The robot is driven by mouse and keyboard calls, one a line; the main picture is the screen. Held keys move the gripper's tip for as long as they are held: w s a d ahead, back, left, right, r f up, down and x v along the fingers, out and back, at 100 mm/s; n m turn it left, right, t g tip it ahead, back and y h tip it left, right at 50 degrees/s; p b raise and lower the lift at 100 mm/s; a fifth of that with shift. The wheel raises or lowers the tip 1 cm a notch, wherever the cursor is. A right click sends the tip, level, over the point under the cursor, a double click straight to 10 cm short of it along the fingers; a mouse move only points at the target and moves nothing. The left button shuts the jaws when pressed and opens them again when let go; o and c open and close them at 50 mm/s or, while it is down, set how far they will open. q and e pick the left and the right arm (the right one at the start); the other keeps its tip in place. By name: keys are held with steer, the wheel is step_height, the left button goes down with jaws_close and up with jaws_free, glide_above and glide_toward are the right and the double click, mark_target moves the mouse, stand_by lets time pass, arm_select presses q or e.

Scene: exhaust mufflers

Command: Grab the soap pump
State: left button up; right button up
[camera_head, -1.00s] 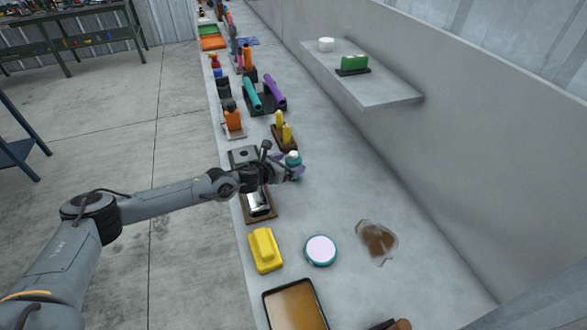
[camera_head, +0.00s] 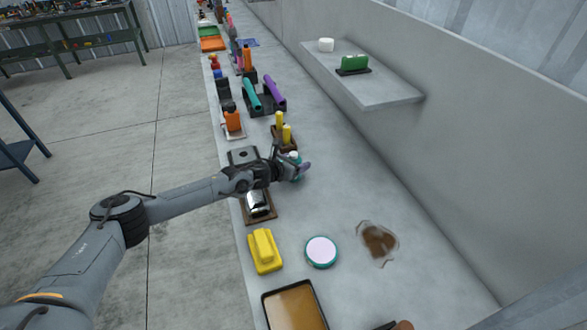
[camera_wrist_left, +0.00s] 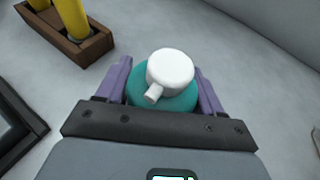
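The soap pump (camera_head: 294,157) is a teal bottle with a white pump head. It stands on the grey counter (camera_head: 330,205) at the middle of the head view. In the left wrist view the soap pump (camera_wrist_left: 172,72) sits between the two purple fingers of my left gripper (camera_wrist_left: 163,90), its spout pointing down and left. The left gripper also shows in the head view (camera_head: 296,170), around the bottle. The fingers are close to both its sides; whether they press on it is not clear. The lower bottle is hidden. My right gripper is out of view.
A brown wooden holder with yellow items (camera_head: 283,132) stands just behind the pump. The counter right of the pump is clear. A wall shelf (camera_head: 375,88) juts out.

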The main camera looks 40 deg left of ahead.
arm_select(q)
steer(key=c, duration=0.6)
steer(key=shift+r, duration=0.15)
